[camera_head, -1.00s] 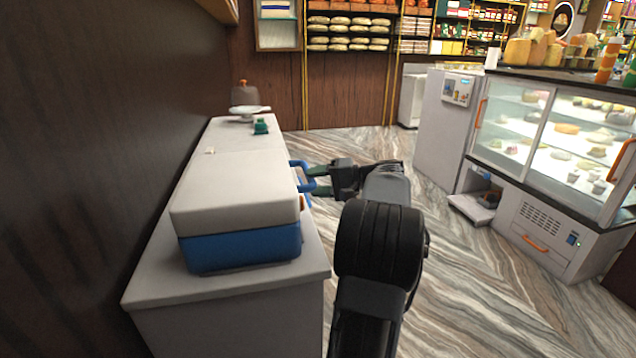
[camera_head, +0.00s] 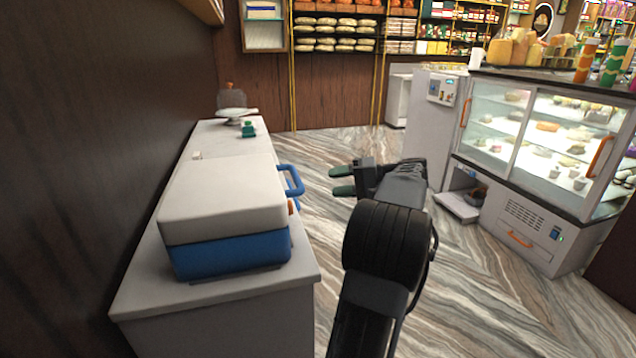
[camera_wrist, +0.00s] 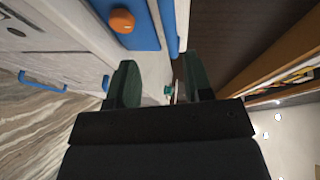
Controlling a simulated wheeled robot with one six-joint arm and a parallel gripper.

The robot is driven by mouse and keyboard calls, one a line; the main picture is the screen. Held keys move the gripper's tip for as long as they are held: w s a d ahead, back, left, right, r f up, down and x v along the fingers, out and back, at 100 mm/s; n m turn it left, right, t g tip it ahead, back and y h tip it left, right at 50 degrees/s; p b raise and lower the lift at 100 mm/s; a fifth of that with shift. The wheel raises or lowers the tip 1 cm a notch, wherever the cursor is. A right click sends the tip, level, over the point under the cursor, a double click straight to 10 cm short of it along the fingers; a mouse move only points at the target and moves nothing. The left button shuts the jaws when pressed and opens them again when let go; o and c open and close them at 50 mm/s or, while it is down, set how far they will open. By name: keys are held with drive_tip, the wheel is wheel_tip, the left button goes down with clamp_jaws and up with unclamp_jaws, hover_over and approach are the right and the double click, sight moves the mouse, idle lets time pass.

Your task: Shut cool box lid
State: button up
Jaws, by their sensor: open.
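The cool box (camera_head: 232,254) has a blue body and a white lid (camera_head: 224,196). It stands on the near end of the white counter at the left. The lid lies flat on the body and looks shut in the head view. A blue handle (camera_head: 291,181) sticks out on its right side, with an orange knob below it. My gripper (camera_head: 342,181) is open and empty, to the right of the handle and apart from it. In the wrist view the green fingertips (camera_wrist: 160,85) are spread, with the box's blue side and orange knob (camera_wrist: 122,21) beyond them.
The white counter (camera_head: 135,297) runs along the dark wall, with a small green object (camera_head: 248,129) and a cake stand (camera_head: 236,113) farther back. A glass display case (camera_head: 545,140) stands at the right. The marble floor between is clear.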

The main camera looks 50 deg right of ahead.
drive_tip(key=shift+p+v, duration=0.3)
drive_tip(key=shift+v, duration=2.3)
